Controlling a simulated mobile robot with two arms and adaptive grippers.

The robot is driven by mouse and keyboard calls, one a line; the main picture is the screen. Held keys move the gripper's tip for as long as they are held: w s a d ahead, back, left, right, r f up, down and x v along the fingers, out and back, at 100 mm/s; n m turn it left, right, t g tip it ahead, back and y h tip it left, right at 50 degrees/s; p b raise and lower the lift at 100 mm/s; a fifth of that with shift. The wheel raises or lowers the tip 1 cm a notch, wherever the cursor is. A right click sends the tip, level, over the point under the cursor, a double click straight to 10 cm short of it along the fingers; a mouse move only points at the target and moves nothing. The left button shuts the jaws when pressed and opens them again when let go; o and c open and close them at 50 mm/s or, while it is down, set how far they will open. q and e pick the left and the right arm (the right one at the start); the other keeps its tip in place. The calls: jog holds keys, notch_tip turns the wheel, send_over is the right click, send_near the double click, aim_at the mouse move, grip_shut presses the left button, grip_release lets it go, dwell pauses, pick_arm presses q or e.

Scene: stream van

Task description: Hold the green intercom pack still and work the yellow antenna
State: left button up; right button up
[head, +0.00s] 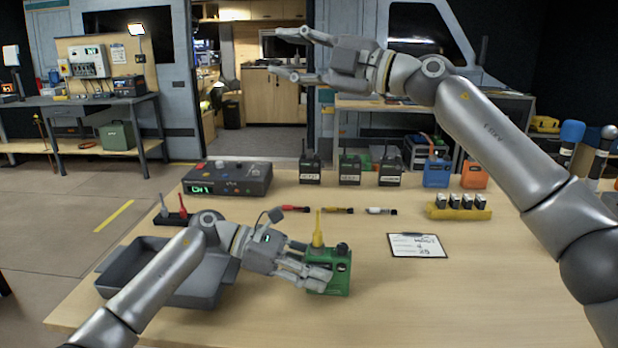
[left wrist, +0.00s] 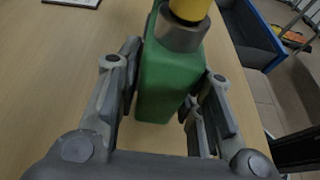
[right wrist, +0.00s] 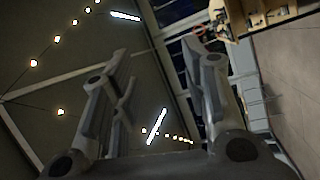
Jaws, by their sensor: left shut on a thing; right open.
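The green intercom pack (head: 341,270) stands upright on the table in the head view. Its yellow antenna (head: 317,230) points up from its top. My left gripper (head: 325,278) is shut on the pack from the left side, its fingers covering part of the front. In the left wrist view the green pack (left wrist: 170,85) sits between the fingers, with the antenna's yellow base (left wrist: 190,8) and grey collar above it. My right gripper (head: 277,53) is raised high above the far side of the table, open and empty. The right wrist view shows its spread fingers (right wrist: 160,75) against the ceiling.
A grey tray (head: 120,272) lies left of the pack, partly under my left arm. Red, yellow and white markers (head: 338,210) lie behind it, a clipboard (head: 417,245) to the right. Radios, a control box (head: 228,178) and a yellow rack (head: 459,213) stand farther back. The right front table is clear.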

jog(key=s+a+r+n+g+h, duration=0.1)
jog(key=s+a+n+g, duration=0.3)
jog(key=s+a, duration=0.5)
jog(key=s+a+r+n+g+h, duration=0.1)
jog(key=s+a+n+g+h, duration=0.2)
jog(key=s+a, duration=0.65)
jog(key=m+t+h, duration=0.4)
jog(key=m+h, duration=0.1)
jog(key=h, duration=1.1)
send_near(319, 215)
jog(key=w+f, duration=0.1)
jog(key=f, duration=0.1)
jog(key=x, duration=1.1)
jog(key=shift+w+d, duration=0.15)
jog(key=shift+w, duration=0.05)
jog(key=shift+c, duration=0.2)
